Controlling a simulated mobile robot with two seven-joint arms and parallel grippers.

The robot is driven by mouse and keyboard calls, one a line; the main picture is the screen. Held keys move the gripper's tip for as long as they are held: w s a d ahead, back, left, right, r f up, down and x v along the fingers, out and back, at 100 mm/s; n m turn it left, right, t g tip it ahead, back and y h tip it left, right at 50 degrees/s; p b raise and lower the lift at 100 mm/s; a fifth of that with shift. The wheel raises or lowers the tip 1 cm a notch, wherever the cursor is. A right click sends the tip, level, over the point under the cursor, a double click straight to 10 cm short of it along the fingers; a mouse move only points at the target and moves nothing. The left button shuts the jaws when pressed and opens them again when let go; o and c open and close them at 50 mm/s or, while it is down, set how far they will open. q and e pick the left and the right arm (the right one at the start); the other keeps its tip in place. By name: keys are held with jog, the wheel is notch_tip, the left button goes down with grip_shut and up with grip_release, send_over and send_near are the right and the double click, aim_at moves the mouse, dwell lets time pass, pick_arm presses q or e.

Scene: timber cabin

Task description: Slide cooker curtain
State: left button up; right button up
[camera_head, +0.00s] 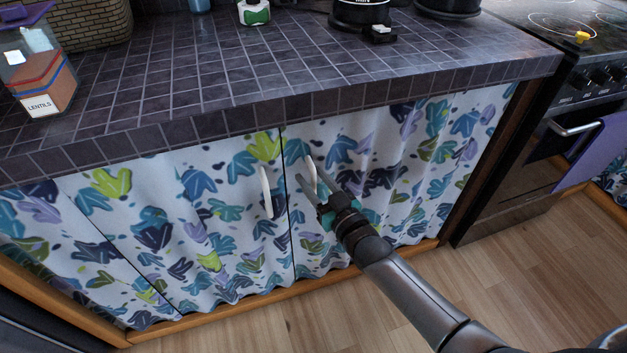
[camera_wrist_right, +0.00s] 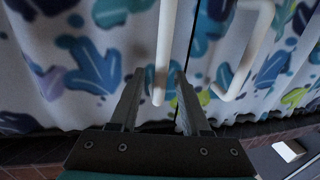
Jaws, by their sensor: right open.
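The cooker curtain (camera_head: 410,160) is white cloth with blue, green and purple leaves, hanging under the tiled worktop. It has a left panel (camera_head: 150,220) and a right panel, each with a white upright handle at the middle seam. My right gripper (camera_head: 309,180) is open at the right panel's handle (camera_head: 311,166). In the right wrist view, this handle (camera_wrist_right: 164,50) runs between the open fingers (camera_wrist_right: 158,92); I cannot tell whether they touch it. The left panel's handle (camera_head: 266,192) stands just beside and also shows in the wrist view (camera_wrist_right: 245,50). My left gripper is out of view.
The dark tiled worktop (camera_head: 240,85) overhangs the curtain. A lentils jar (camera_head: 36,75) and a woven basket (camera_head: 80,25) stand on it at left. A cooker (camera_head: 530,150) with a purple towel (camera_head: 600,150) stands at right. The wooden floor (camera_head: 540,270) in front looks clear.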

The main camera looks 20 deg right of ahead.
jog(key=shift+c, duration=0.4)
grip_shut()
dwell(1.0)
